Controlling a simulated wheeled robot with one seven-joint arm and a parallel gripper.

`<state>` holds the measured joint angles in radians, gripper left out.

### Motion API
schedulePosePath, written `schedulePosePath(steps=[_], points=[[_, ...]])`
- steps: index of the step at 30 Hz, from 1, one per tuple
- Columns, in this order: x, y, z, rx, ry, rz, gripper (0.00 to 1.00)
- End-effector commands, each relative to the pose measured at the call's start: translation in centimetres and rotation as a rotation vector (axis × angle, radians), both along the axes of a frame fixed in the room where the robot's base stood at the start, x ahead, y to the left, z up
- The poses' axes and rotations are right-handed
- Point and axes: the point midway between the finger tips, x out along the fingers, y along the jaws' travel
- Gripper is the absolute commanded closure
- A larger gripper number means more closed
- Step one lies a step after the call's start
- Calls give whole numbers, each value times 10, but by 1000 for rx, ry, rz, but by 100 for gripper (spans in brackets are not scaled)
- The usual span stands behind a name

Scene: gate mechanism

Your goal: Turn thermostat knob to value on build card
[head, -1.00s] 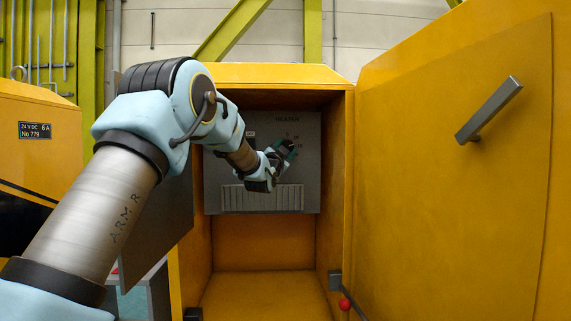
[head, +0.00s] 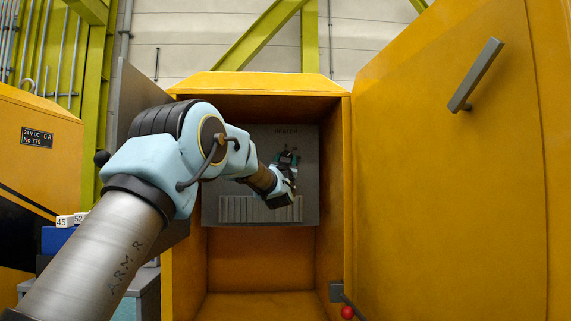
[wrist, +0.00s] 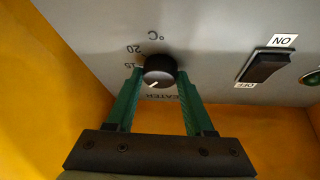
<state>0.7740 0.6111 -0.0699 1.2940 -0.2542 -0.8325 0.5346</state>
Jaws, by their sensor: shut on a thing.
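The thermostat knob (wrist: 160,70) is round and black with a white pointer line, on the grey heater panel (wrist: 85,25). In the wrist view its line points to the lower left, and the marks 15, 20 and °C show upside down beside it. My gripper (wrist: 158,77) is shut on the knob, one green finger on each side. In the head view my gripper (head: 288,158) is at the panel under the HEATER label and mostly hides the knob. I cannot make out a build card in either view.
A black rocker switch (wrist: 265,66) marked ON and OFF sits beside the knob, with a green round part (wrist: 312,77) beyond it. Yellow cabinet walls (head: 334,200) enclose the panel. The yellow door (head: 450,190) stands open at right. White number tags (head: 70,220) show at left.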

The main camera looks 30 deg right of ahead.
Motion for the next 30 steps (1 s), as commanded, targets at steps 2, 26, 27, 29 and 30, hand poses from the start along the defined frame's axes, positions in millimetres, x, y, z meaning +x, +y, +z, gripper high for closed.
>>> schedulePosePath(steps=[2, 26, 27, 29, 30], points=[[0, 0, -1, -1, 2, -1, 100], [-1, 0, -1, 0, 0, 0, 17], [-2, 1, -2, 0, 1, 0, 17], [-5, 3, -5, 1, 1, -1, 17], [-9, 5, -7, 0, 0, -1, 17]])
